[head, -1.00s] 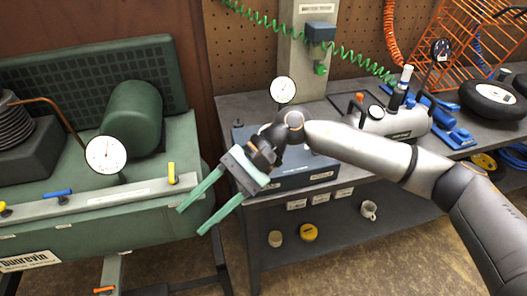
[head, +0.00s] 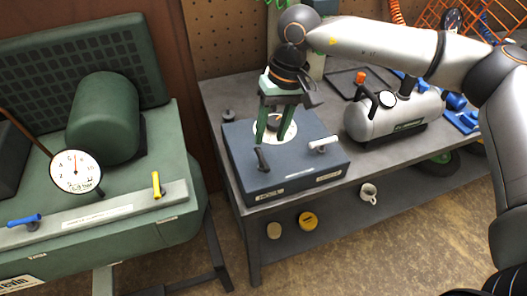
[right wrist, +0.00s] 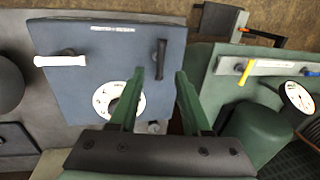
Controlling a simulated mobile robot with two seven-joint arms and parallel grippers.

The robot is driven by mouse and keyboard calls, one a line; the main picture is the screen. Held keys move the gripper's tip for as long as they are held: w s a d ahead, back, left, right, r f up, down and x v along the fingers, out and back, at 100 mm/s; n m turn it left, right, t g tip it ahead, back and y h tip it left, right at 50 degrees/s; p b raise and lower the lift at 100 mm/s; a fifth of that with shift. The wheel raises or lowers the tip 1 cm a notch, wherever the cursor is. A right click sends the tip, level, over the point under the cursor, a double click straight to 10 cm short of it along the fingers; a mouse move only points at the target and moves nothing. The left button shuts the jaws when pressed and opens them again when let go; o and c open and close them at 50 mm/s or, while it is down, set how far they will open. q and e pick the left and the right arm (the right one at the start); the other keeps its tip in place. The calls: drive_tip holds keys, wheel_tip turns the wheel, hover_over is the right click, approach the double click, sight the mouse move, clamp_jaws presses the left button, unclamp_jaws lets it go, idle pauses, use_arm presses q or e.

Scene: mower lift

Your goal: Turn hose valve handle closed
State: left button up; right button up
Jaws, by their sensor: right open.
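A blue-grey box (head: 310,163) on the workbench has a round white dial (head: 288,130), a black lever handle (head: 262,159) and a white lever handle (head: 324,143) on its top. My right gripper (head: 271,142) points down over the box with open, empty green fingers, partly covering the dial. The white handle (right wrist: 60,61) lies farther left. I cannot tell from the labels which handle is the hose valve's. My left gripper is out of view.
A green machine (head: 150,225) at the left carries a yellow handle (head: 156,184), a blue handle (head: 25,221) and a gauge (head: 76,172). A silver tank (head: 400,116) stands right of the box. A mug (head: 368,193) is on the lower shelf.

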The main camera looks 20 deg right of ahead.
sight(263, 159)
drive_tip(key=f, duration=0.2)
drive_tip(key=a+f, duration=0.1)
drive_tip(key=f, duration=0.4)
drive_tip(key=shift+a+f, duration=0.2)
drive_tip(key=shift+a, duration=0.05)
drive_tip(key=shift+c, duration=0.4)
clamp_jaws()
